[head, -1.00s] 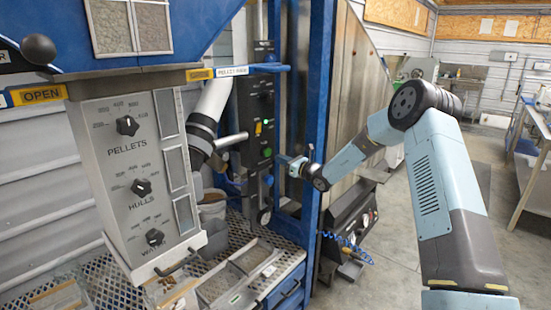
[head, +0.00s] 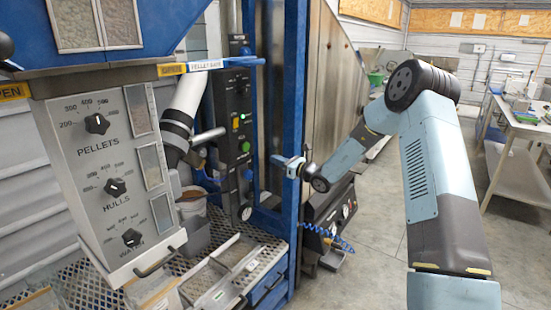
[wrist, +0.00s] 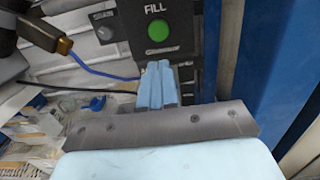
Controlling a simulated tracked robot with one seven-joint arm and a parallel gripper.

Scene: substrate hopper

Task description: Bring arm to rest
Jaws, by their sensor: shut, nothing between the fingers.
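My arm rises at the right of the head view and reaches left from a bent elbow (head: 418,85). My gripper (head: 276,160) is at chest-panel height, in front of a blue upright post (head: 295,100) and to the right of the black control panel (head: 236,130). In the wrist view the two light-blue fingers (wrist: 157,84) are together with nothing between them. They point toward the green FILL button (wrist: 158,31), which appears just beyond the tips. I cannot tell the exact gap from the panel.
The hopper's dial box (head: 107,160) with PELLETS and HULLS knobs hangs at the left. Trays (head: 225,265) lie on the mesh deck below. A black unit (head: 328,212) with a blue coiled hose stands low behind the post. Open floor (head: 385,210) and a workbench (head: 515,160) are at the right.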

